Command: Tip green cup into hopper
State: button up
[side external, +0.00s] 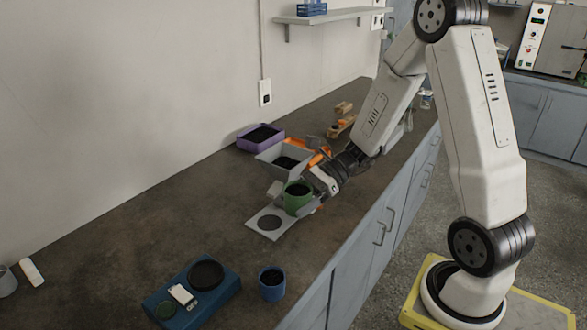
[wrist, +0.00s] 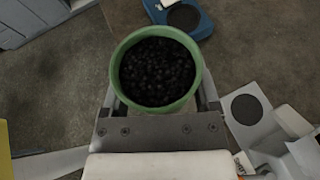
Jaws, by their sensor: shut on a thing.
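The green cup (side external: 297,198) is in my gripper (side external: 312,194), which is shut on it. In the wrist view the green cup (wrist: 157,67) is full of dark granules and looks upright. The grey hopper (side external: 284,160) of the shaker stands just behind the cup in the side view, with dark material inside. The cup is at the near side of the hopper, over or beside a light grey plate (side external: 262,235) with a dark round disc. I cannot tell the cup's height above the plate.
A purple tray (side external: 260,137) with dark contents stands behind the hopper. A blue device (side external: 215,300) with a dark round pan and a blue cup (side external: 272,284) are at the front. Wooden blocks (side external: 342,122) lie farther back. The left of the bench is mostly clear.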

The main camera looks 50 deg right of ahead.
jog(key=shift+r, duration=3.6)
jog(key=w+d+f+h, duration=0.1)
jog(key=w+d, duration=0.4)
jog(key=d, duration=0.1)
jog(key=w+d+f+h, duration=0.1)
jog(key=w+d, duration=0.4)
jog(key=d, duration=0.2)
jog(key=w+d+f+h, duration=0.1)
jog(key=w+d, duration=0.4)
jog(key=d, duration=0.1)
jog(key=shift+d+n+g, duration=0.35)
jog(key=shift+n+g, duration=0.05)
jog(key=shift+d+n+h, duration=0.25)
jog(key=shift+n+h, duration=0.05)
jog(key=shift+h, duration=0.9)
jog(key=shift+d+r+h, duration=0.1)
jog(key=shift+r+h, duration=0.15)
jog(key=shift+h, duration=0.4)
jog(key=shift+r+h, duration=0.2)
jog(key=shift+h, duration=0.45)
jog(key=shift+n, duration=0.3)
jog(key=shift+r+h, duration=0.25)
jog(key=shift+h, duration=0.35)
